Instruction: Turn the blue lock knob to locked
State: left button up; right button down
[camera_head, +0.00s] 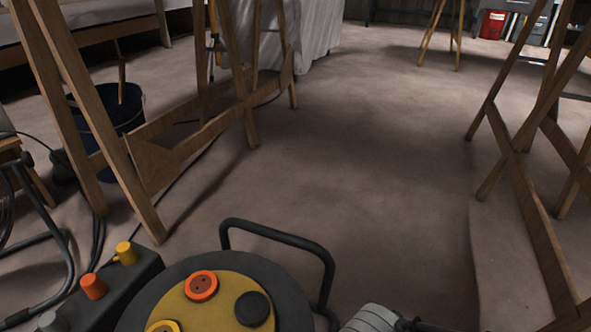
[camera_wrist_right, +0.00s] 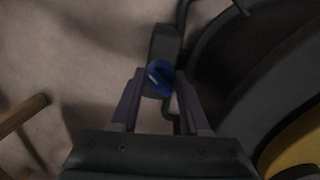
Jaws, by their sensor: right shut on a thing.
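The blue lock knob (camera_wrist_right: 160,77) shows in the right wrist view, with a pale slanted mark on its face. It sits on a dark block (camera_wrist_right: 163,45) beside the round dark machine. My right gripper (camera_wrist_right: 160,80) has one finger on each side of the knob and is shut on it. I cannot tell whether the knob is at locked. In the head view the knob is hidden from sight, and only a grey part of my right arm shows at the bottom edge. My left gripper is in neither view.
The round machine (camera_head: 290,296) has a yellow top with orange and black round parts, and a dark tubular handle (camera_head: 280,236). Wooden trestles (camera_head: 140,170) stand left and right (camera_head: 530,200). A dark bucket (camera_head: 120,110) stands at left. The middle floor is clear.

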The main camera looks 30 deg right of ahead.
jog(key=shift+m, duration=0.6)
jog(key=shift+c, duration=1.9)
grip_release()
jog(key=shift+r, duration=0.1)
notch_tip(320, 180, up, 10)
jog(key=p, duration=1)
